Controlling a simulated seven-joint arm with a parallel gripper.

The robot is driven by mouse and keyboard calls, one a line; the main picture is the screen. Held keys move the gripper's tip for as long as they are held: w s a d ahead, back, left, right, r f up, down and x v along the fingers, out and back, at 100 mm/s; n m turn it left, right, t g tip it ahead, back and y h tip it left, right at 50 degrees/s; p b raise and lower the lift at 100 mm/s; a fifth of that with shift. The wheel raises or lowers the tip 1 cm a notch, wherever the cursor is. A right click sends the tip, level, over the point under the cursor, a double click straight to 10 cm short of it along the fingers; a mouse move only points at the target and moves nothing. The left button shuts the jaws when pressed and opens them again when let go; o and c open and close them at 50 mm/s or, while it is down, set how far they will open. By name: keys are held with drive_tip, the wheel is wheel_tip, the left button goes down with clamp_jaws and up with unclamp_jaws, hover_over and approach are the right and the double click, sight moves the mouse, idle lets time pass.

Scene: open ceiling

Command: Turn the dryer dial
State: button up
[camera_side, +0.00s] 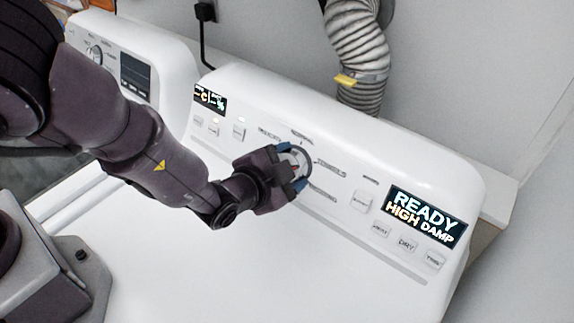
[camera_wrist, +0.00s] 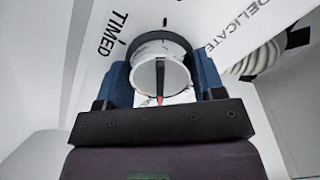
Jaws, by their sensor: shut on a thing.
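The dryer dial (camera_wrist: 150,62) is a round, light knob with a dark pointer bar tipped in red. It sits on the white control panel, between the printed words TIMED and DELICATE in the wrist view. My gripper (camera_wrist: 163,85) has a blue finger on either side of the dial and is shut on it. In the side view my gripper (camera_side: 294,170) reaches the dial (camera_side: 301,160) at the middle of the panel and hides part of it. The dryer (camera_side: 330,120) has a lit display (camera_side: 425,215) reading READY, HIGH DAMP.
Small buttons (camera_side: 380,230) lie right of the dial, and a small display (camera_side: 209,97) is at the panel's left. A second white appliance (camera_side: 150,45) stands at the left. A ribbed duct (camera_side: 357,50) rises behind the panel. The dryer's top (camera_side: 240,270) is clear.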

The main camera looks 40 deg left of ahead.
drive_tip(key=shift+m, duration=0.5)
drive_tip(key=o, duration=0.9)
drive_tip(key=v, duration=1.3)
drive_tip(key=shift+f, duration=0.1)
